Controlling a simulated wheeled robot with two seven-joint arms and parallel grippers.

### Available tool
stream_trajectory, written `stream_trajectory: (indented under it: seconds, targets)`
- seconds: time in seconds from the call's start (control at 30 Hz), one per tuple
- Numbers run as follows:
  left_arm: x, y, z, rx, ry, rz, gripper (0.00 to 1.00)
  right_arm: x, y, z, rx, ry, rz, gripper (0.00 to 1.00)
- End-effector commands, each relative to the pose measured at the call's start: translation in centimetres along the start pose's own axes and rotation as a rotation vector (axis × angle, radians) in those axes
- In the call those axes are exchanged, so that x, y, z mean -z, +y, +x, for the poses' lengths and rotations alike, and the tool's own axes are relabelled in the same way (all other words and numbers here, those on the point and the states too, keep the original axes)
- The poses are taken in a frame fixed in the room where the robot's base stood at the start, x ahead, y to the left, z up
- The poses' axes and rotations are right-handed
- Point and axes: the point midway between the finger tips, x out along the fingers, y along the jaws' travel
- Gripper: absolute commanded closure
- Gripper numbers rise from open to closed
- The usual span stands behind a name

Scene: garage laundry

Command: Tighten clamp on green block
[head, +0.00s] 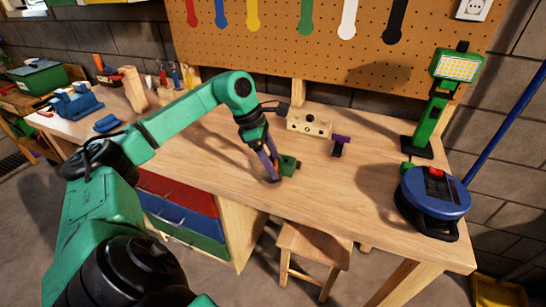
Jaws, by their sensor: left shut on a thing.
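My left gripper (270,168) reaches down to the middle of the wooden workbench (390,195), near its front edge. It is shut on a slim, dark purple thing that looks like the clamp (271,158); the fingers hide much of it. The green block (289,165) is low on the benchtop, just right of the fingers. Whether the clamp's jaws touch the block is too small to tell. My right gripper is not in view.
A purple-topped tool (340,144) and a pale wooden block with holes (309,124) are behind and right. A green work lamp (433,110) and a blue round device (433,193) stand at the right. A stool (313,243) is below the front edge.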

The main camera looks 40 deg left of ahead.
Motion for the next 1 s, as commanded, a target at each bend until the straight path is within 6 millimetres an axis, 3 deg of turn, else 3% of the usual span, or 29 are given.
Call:
stream_trajectory:
  seconds: [0.4,0.43,0.5,1.0]
  targets:
    - [-0.03,0.00,0.04,0.004,-0.002,0.008,0.86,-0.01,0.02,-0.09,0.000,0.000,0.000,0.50]
    - [-0.03,0.00,0.04,0.004,-0.002,0.008,0.26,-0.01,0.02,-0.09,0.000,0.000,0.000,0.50]
    - [-0.02,0.00,0.05,0.004,-0.001,0.008,0.00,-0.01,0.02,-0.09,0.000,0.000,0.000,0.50]
    - [0.10,-0.02,0.24,-0.001,0.001,-0.004,0.00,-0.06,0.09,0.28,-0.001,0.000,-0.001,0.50]
